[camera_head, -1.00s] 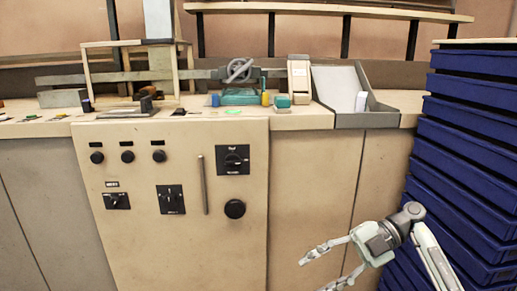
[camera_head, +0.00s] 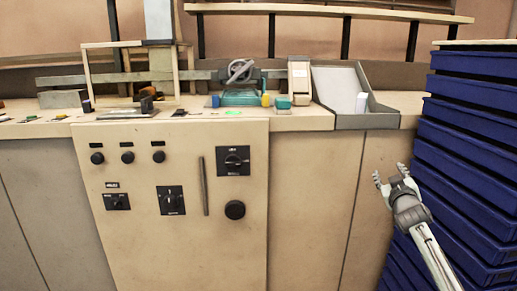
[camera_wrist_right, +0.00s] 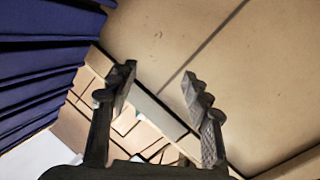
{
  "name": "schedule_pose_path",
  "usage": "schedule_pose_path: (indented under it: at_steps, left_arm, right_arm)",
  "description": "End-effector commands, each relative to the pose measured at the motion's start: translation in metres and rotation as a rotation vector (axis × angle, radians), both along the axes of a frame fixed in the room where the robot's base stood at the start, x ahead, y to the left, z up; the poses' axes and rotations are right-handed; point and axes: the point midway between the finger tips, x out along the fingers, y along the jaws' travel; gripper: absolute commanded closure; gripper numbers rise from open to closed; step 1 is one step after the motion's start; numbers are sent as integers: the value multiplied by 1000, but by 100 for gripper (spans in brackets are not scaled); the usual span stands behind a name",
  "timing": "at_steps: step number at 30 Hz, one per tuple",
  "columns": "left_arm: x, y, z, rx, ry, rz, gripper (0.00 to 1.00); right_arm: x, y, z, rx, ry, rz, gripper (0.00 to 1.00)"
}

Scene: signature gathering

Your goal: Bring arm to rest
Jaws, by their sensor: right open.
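My right gripper (camera_head: 390,178) is at the lower right of the head view, in front of the beige cabinet and beside the blue crates. It points upward, and its fingers are apart with nothing between them. In the right wrist view the two dark fingers of the right gripper (camera_wrist_right: 160,88) are spread and empty. My left gripper is in neither view.
A stack of blue crates (camera_head: 470,150) stands close on the right; it also shows in the wrist view (camera_wrist_right: 40,60). The beige cabinet (camera_head: 305,200) carries knobs and a handle. A grey tray (camera_head: 345,121) sits on the counter above. Space before the cabinet is clear.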

Motion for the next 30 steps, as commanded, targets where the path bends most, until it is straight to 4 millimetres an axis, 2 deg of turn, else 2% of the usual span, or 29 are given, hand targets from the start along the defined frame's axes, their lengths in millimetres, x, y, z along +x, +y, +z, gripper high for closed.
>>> schedule_pose_path:
  at_steps: [1,3,7,10,12,17,20,23,26,27,29,30]
  left_arm:
    - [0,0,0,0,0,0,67]
    - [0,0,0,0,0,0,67]
    - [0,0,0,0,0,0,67]
    - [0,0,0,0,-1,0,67]
    - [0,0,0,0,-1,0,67]
    - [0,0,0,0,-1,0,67]
    - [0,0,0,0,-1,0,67]
    - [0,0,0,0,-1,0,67]
    - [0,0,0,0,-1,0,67]
    - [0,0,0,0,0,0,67]
    - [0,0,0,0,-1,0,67]
    - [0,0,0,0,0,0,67]
  right_arm:
    - [-4,-8,-22,39,87,-41,51]
    - [-12,-16,-52,87,208,-85,51]
    - [-32,-18,-102,162,425,-129,51]
    - [-53,-13,-137,212,589,-140,51]
    - [-69,-4,-169,208,616,-132,51]
    - [-108,13,-230,216,696,-117,51]
    - [-142,26,-273,223,757,-108,51]
    - [-188,42,-322,234,832,-98,51]
    - [-244,59,-370,250,916,-89,51]
    - [-268,65,-388,257,950,-86,51]
    - [-306,75,-413,269,1001,-82,51]
    - [-332,81,-428,277,1036,-81,51]
